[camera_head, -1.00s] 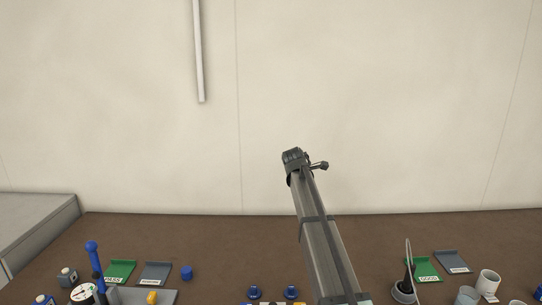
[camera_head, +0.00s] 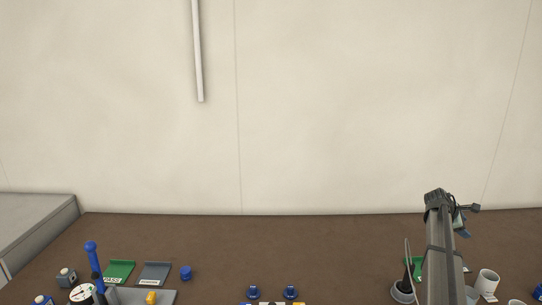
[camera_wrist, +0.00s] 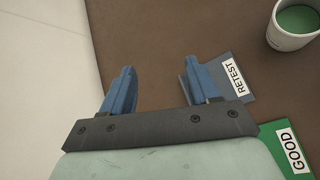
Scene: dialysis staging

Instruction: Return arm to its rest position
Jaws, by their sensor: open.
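My arm (camera_head: 441,255) rises from the bottom right in the head view and leans over the right side of the table. My gripper (camera_wrist: 159,72) shows in the wrist view with two blue fingers spread apart and nothing between them. In the head view only a small blue part of the gripper (camera_head: 464,233) shows at the arm's end. In the wrist view the grey RETEST tray (camera_wrist: 240,88) lies beside the right finger, and the green GOOD tray (camera_wrist: 272,136) lies at the lower right. No marked rest position shows.
A cup (camera_wrist: 290,42) with green inside stands at the wrist view's upper right. White cups (camera_head: 488,282) and a dark-and-white stand (camera_head: 402,291) are near my arm. Green (camera_head: 119,271) and grey (camera_head: 155,272) trays lie left. The table's middle back (camera_head: 300,245) is clear.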

